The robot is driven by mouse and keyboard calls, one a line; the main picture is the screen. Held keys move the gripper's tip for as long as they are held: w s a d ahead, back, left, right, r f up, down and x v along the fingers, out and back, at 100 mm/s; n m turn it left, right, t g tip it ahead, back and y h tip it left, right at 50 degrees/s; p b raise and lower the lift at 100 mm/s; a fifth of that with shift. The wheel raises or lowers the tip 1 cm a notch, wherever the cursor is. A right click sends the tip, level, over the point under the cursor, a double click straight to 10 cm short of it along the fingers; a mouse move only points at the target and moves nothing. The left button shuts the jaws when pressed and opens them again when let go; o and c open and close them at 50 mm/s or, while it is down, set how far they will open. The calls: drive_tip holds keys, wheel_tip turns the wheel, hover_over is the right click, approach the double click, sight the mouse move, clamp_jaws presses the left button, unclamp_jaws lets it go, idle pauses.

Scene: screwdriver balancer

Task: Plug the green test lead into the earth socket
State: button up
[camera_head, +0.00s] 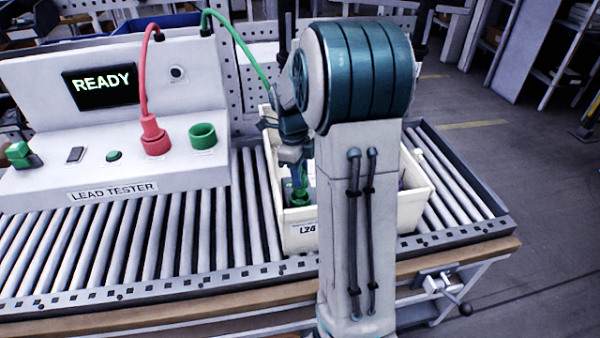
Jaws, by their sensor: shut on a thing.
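The green test lead (237,40) rises from the top of the lead tester, arcs right and runs down behind my arm. My gripper (296,176) points down into a cream bin (305,238) on the roller conveyor. It is shut on the lead's plug end, which is mostly hidden by the fingers. A green round part (300,197) shows just under the fingertips inside the bin. I cannot tell whether it is the plug's collar or the earth socket, or whether plug and socket touch. My arm hides much of the bin's inside.
The lead tester (112,188) stands left, its screen (100,85) reading READY. A red lead (144,75) ends in a red plug (154,138) on its panel; an empty green holder (203,136) is beside it. Bare conveyor rollers (150,240) lie in front.

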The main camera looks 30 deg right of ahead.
drive_tip(key=shift+f+b, duration=1.7)
drive_tip(key=shift+f, duration=0.35)
drive_tip(key=o, duration=1.1)
wheel_tip(320, 180, up, 14)
drive_tip(key=w+a, duration=0.1)
drive_tip(key=shift+w+f, duration=0.15)
